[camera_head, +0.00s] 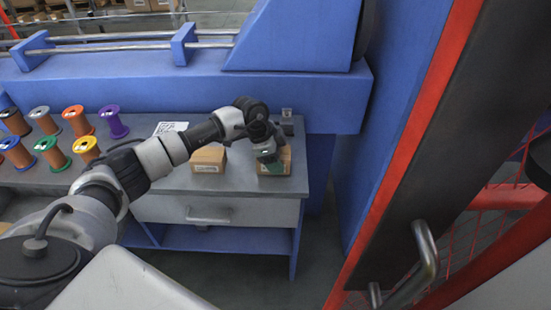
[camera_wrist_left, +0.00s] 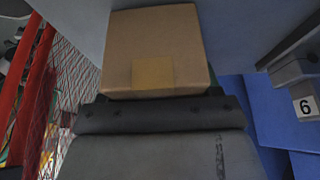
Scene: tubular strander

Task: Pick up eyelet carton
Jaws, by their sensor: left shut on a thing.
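A small brown carton (camera_head: 273,168) with a pale label and a green patch is at the right end of the grey workbench; I take it as the eyelet carton. My left gripper (camera_head: 268,155) points down over it and is shut on it. In the left wrist view the carton (camera_wrist_left: 155,40) fills the upper middle, with a tan square on its near face, right against the dark gripper (camera_wrist_left: 155,112). I cannot tell whether it is clear of the bench top. A second brown carton (camera_head: 208,158) stands to its left. My right gripper is not in view.
Several coloured wire spools (camera_head: 77,121) stand on the left of the bench (camera_head: 233,180). A printed code sheet (camera_head: 171,128) lies behind my arm. The blue machine (camera_head: 180,93) rises behind the bench. A red-edged dark panel with a handle (camera_head: 425,250) stands at the right.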

